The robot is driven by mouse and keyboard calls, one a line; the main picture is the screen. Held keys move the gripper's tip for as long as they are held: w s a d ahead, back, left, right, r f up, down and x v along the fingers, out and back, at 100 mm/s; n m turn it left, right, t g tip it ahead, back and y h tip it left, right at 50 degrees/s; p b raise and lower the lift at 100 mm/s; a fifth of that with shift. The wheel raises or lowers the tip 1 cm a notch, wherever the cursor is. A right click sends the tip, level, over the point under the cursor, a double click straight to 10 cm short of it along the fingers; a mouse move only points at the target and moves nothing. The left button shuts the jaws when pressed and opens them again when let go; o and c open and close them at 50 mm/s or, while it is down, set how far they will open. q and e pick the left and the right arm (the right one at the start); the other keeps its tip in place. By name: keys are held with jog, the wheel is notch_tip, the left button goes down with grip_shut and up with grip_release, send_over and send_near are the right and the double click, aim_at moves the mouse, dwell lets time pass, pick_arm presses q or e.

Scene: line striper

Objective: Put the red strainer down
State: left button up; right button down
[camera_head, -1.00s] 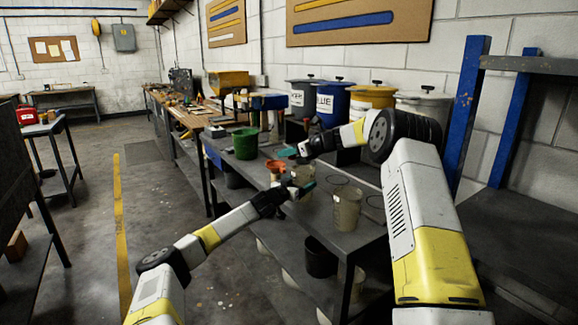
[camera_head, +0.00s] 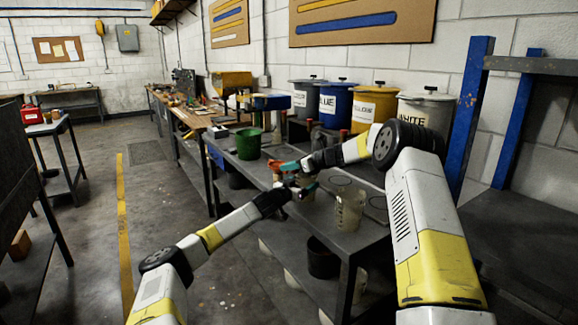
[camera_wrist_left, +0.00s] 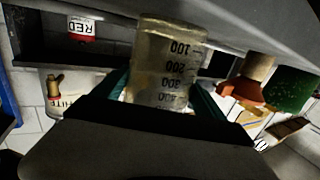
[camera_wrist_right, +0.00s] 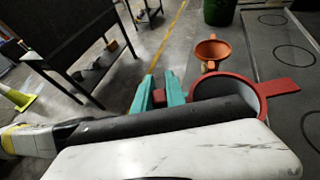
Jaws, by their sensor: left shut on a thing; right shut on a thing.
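The red strainer (camera_wrist_right: 265,84) is a round red ring with a tab on its far side. My right gripper (camera_wrist_right: 159,94), with teal fingertips, is shut on its near handle and holds it by the bench. In the head view the right gripper (camera_head: 282,165) and the red strainer (camera_head: 274,164) are small. My left gripper (camera_head: 303,190) is shut on a clear measuring cup (camera_wrist_left: 165,65) with printed marks, close to the right gripper. Whether the strainer touches anything beneath it is not clear.
An orange funnel (camera_wrist_right: 210,50) stands beyond the strainer. A green bucket (camera_head: 248,143) is farther back on the bench. Another clear cup (camera_head: 349,209) stands near the bench's front. Labelled paint buckets (camera_head: 333,104) line the wall. Drawn circles mark the bench (camera_wrist_right: 285,55).

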jog(key=c, duration=1.4)
grip_release()
jog(key=shift+f, duration=0.1)
jog(key=shift+o, duration=0.2)
jog(key=r+v, duration=0.1)
jog(key=v, duration=1.1)
jog(key=shift+r, duration=0.2)
pick_arm(q)
jog(key=o, duration=1.3)
